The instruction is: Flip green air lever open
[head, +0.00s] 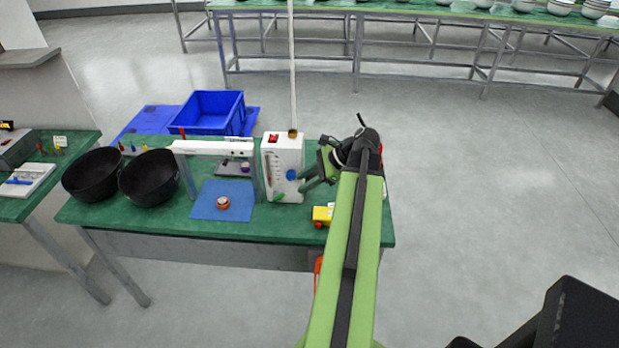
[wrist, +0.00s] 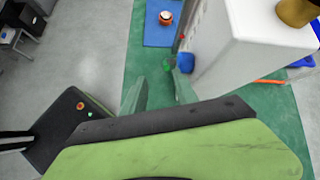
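A white box (head: 283,160) stands upright on the green bench, with a red switch on top and a blue knob (head: 291,174) on its side. A small green part, apparently the air lever (head: 279,197), sits low on the box front. In the wrist view, the green lever (wrist: 167,65) shows just left of the blue knob (wrist: 187,62), beside the white box (wrist: 235,45). My gripper (head: 310,184) is to the right of the box, close to the knob. In the wrist view its two fingers (wrist: 158,88) are apart, with nothing seen between them. Any contact with the lever cannot be told.
A yellow block-like object (head: 322,214) lies on the bench below my gripper. Two black bowls (head: 151,178) and a blue crate (head: 209,112) are farther left.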

